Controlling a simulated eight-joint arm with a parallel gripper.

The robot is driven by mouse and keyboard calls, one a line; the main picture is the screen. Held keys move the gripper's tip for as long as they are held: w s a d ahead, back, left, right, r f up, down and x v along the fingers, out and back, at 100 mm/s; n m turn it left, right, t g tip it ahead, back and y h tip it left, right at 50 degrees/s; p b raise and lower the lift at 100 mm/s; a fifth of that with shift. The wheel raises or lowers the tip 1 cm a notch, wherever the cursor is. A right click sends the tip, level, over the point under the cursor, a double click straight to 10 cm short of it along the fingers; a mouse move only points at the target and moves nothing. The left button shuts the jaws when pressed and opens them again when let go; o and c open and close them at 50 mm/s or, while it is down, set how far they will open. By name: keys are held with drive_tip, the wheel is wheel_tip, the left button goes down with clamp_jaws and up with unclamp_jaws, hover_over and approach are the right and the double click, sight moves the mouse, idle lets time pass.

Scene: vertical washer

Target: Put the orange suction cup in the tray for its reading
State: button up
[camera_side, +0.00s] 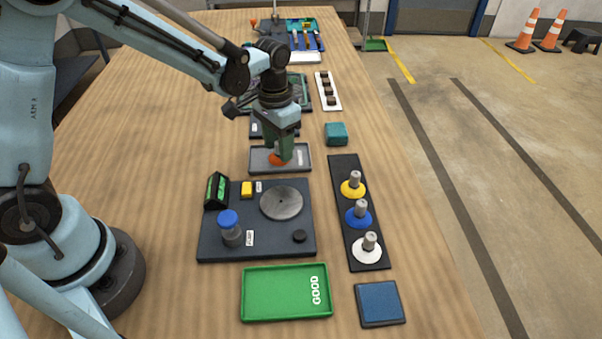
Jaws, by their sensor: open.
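The orange suction cup (276,160) is at the small grey tray (257,168) behind the test station. It is largely covered by my gripper (282,157), which points down over it. My gripper is open, with its fingers close to the cup; I cannot tell whether they touch it. The green tray (255,301) marked GOOD is empty at the front. The dark test station (270,245) carries a bare round metal plate (281,203) and a small green-lit display (216,189). The display's reading is too small to make out.
A black rack (369,258) on the right holds yellow (352,189), blue (358,217) and white (367,248) suction cups. A blue-capped bottle (230,229) stands on the station. A teal block (336,134) and blue pad (379,303) lie at right. The left tabletop is clear.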

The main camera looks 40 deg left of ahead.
drive_tip(key=shift+r, duration=0.15)
wheel_tip(320, 180, up, 12)
drive_tip(key=f, duration=0.1)
drive_tip(key=s+a+n+t, duration=0.1)
drive_tip(key=s+a+t, duration=0.2)
drive_tip(key=s+t, duration=0.4)
drive_tip(key=shift+s+r+n, duration=0.35)
drive_tip(key=shift+s+n, duration=0.05)
drive_tip(key=shift+s, duration=1.9)
drive_tip(key=shift+a, duration=0.1)
